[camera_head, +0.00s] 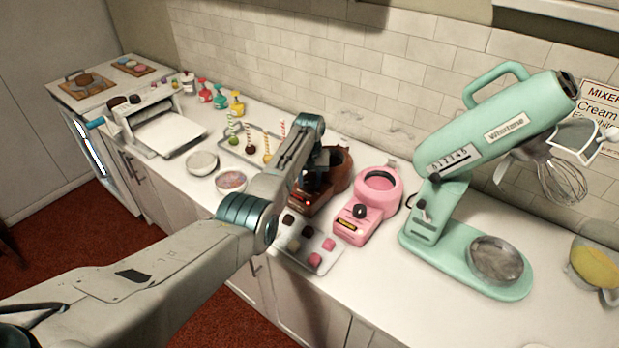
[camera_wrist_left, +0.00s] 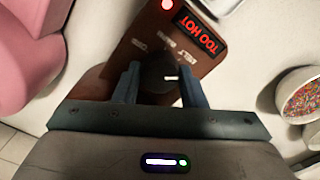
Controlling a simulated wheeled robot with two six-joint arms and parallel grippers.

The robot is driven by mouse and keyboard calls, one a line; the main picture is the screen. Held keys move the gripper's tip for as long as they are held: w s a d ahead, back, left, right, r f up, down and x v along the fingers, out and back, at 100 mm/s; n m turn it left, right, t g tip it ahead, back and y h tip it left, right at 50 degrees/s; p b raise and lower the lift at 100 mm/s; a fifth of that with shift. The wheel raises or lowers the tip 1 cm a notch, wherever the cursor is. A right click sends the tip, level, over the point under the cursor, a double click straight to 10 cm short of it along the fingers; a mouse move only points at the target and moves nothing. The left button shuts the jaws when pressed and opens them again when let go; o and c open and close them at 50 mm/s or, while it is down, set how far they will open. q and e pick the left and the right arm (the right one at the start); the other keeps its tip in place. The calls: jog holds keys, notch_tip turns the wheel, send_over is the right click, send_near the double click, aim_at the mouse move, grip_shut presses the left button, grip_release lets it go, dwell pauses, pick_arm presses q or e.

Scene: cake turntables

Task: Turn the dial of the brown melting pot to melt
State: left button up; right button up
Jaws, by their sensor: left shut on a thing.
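The brown melting pot (camera_head: 338,172) stands on the counter, partly hidden behind my left arm in the head view. Its front panel (camera_wrist_left: 128,52) fills the middle of the left wrist view. A lit display (camera_wrist_left: 199,33) on it reads "TOO HOT" and a red light (camera_wrist_left: 167,5) glows beside it. The dark dial (camera_wrist_left: 160,75) has a white mark and labels around it, partly legible. My left gripper (camera_wrist_left: 160,84) is shut on the dial, one finger on each side. In the head view my left gripper (camera_head: 312,180) is over the pot's front. My right gripper is not in view.
A pink melting pot (camera_head: 368,207) stands close on the right, with a tray of chocolate and pink pieces (camera_head: 309,262) in front. A mint mixer (camera_head: 465,240) is farther right. Bowls (camera_head: 231,181) and a cake-pop tray (camera_head: 232,151) are to the left.

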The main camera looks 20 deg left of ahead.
pick_arm(q)
jog(key=shift+w+r+n+p, duration=0.15)
jog(key=shift+n+p, duration=0.3)
jog(key=shift+n, duration=1.75)
jog(key=o, duration=1)
jog(key=shift+s, duration=0.2)
